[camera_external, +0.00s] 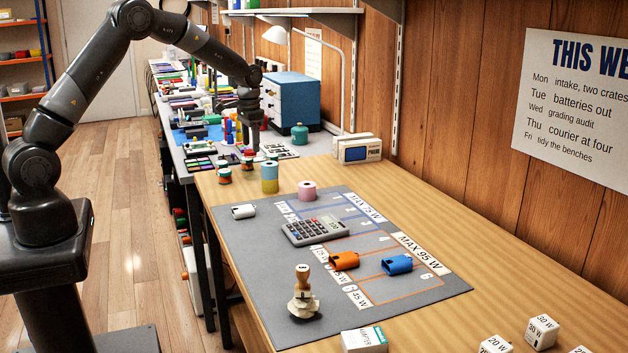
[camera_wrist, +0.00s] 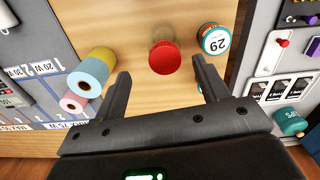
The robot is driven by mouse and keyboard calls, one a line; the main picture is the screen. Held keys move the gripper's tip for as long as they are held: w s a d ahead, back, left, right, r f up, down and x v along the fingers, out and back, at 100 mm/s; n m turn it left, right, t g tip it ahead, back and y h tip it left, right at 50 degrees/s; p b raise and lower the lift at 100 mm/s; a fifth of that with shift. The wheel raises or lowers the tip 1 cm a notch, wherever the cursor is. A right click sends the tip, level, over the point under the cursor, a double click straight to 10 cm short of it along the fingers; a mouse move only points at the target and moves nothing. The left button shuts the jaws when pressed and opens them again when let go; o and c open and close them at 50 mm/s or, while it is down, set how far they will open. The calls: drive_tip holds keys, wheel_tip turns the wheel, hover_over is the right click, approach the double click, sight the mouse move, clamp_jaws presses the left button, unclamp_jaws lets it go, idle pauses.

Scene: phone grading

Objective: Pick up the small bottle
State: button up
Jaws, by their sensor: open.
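A red-topped small container (camera_wrist: 165,57), seen from above, stands on the wooden table just ahead of and between my fingertips, not gripped. Beside it is a green-sided one labelled 29 (camera_wrist: 213,40), close to the right finger. In the external view, two small green-and-red containers (camera_external: 224,175) (camera_external: 247,164) stand near the table's far end. A teal rounded bottle (camera_external: 300,134) stands by the blue cabinet; a teal item also shows at lower right in the wrist view (camera_wrist: 288,122). I cannot tell which is the small bottle. My gripper (camera_external: 250,148) points down, open and empty (camera_wrist: 163,74).
A yellow-and-teal cylinder (camera_external: 269,178) and a pink roll (camera_external: 307,191) stand close by. The grey mat (camera_external: 255,262) holds a calculator (camera_external: 315,230), orange and blue pieces and a stamp. A cluttered bench with a blue cabinet (camera_external: 290,98) lies beyond.

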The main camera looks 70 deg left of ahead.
sight(250, 151)
drive_tip(key=shift+s+a+f, duration=0.1)
drive_tip(key=shift+a+f, duration=0.1)
drive_tip(key=shift+f, duration=1.35)
drive_tip(key=shift+s+a+f, duration=0.1)
drive_tip(key=shift+a+f, duration=0.05)
drive_tip(key=shift+f, duration=1.4)
drive_tip(key=shift+c, duration=0.5)
drive_tip(key=c, duration=1)
drive_tip(key=shift+r, duration=0.1)
